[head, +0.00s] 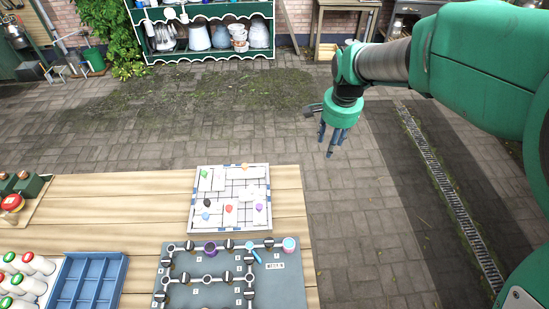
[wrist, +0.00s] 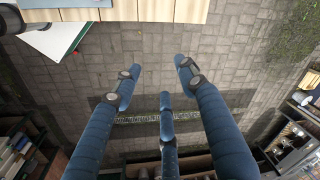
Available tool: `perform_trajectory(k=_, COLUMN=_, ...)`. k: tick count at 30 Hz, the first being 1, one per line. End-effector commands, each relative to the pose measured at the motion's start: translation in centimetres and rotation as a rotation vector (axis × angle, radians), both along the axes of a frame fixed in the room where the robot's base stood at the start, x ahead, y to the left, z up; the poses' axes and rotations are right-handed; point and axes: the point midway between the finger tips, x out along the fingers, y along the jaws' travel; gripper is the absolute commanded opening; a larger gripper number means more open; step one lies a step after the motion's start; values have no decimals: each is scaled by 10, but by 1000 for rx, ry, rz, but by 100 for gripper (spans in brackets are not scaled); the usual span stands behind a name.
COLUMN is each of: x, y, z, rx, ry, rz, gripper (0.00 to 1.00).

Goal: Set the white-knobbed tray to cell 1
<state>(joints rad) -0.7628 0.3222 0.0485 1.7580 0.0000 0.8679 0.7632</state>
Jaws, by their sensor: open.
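A white gridded board (head: 231,228) lies on the wooden table, holding several pale trays with coloured knobs: green, orange, black, blue, red and purple. A pale tray (head: 246,192) right of the board's middle may carry the white knob, but it is too small to be sure. Cell numbers on the board are not readable. My gripper (head: 330,143) hangs in the air to the right of the table, apart from the board. Its blue fingers are spread and empty in the wrist view (wrist: 158,76), above the paving.
A grey board (head: 216,294) with black pegs and small cups lies in front of the white board. A blue divided crate (head: 90,283) and capped bottles (head: 28,265) stand at left. A green shelf (head: 205,53) is behind. Paving right of the table is clear.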

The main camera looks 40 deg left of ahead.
Motion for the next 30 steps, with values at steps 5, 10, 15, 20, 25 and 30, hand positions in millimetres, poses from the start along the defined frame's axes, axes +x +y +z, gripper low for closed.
perform_trajectory(k=5, x=-17, y=63, z=-35, rx=-20, ry=31, rz=6, gripper=42)
perform_trajectory(k=10, x=-40, y=118, z=-71, rx=-40, ry=56, rz=7, gripper=42)
perform_trajectory(k=15, x=-69, y=169, z=-111, rx=-62, ry=78, rz=6, gripper=42)
perform_trajectory(k=20, x=-99, y=209, z=-147, rx=-82, ry=93, rz=6, gripper=42)
perform_trajectory(k=25, x=-121, y=233, z=-173, rx=-95, ry=102, rz=2, gripper=42)
perform_trajectory(k=30, x=-130, y=242, z=-182, rx=-99, ry=104, rz=1, gripper=42)
